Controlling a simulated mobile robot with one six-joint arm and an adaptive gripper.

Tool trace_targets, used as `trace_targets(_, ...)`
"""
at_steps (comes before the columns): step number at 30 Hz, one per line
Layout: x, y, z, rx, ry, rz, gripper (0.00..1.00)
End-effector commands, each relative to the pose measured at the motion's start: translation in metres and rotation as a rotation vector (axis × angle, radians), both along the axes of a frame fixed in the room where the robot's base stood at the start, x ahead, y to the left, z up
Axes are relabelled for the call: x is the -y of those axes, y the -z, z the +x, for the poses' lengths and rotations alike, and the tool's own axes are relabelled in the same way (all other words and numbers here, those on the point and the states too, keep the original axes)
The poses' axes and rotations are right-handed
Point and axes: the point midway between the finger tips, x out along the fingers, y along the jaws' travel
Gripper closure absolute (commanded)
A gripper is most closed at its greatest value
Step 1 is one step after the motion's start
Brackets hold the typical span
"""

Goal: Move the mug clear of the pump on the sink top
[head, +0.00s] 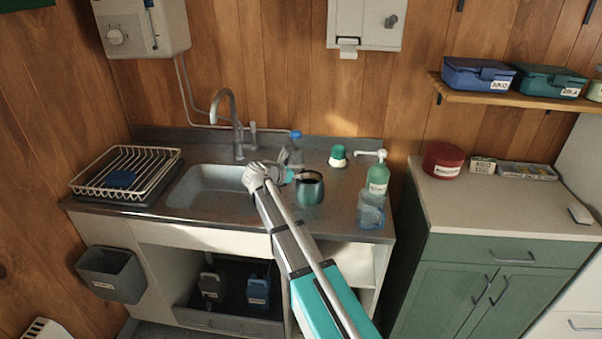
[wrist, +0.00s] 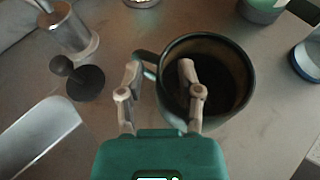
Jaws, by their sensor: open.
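The dark teal mug (head: 311,190) stands upright on the sink top, right of the basin. The green pump bottle (head: 378,181) with a white pump head stands to its right, with a gap between them in the head view. My gripper (head: 290,176) is at the mug's left side. In the wrist view my gripper (wrist: 158,74) is open, with the mug (wrist: 241,88) under its right finger. The left finger is outside, left of the mug's handle (wrist: 147,57); the right finger overlaps the mug's mouth. I cannot tell how deep the fingertips are.
A clear bluish container (head: 371,212) stands in front of the pump bottle. The basin (head: 205,188), tap (head: 237,130) and dish rack (head: 125,172) are left.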

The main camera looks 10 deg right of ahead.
Motion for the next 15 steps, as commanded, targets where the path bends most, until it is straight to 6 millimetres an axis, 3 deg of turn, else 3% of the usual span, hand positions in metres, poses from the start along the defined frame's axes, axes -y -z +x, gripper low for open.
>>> trace_targets(15,-0.062,-0.033,-0.039,0.000,-0.002,0.000,0.53)
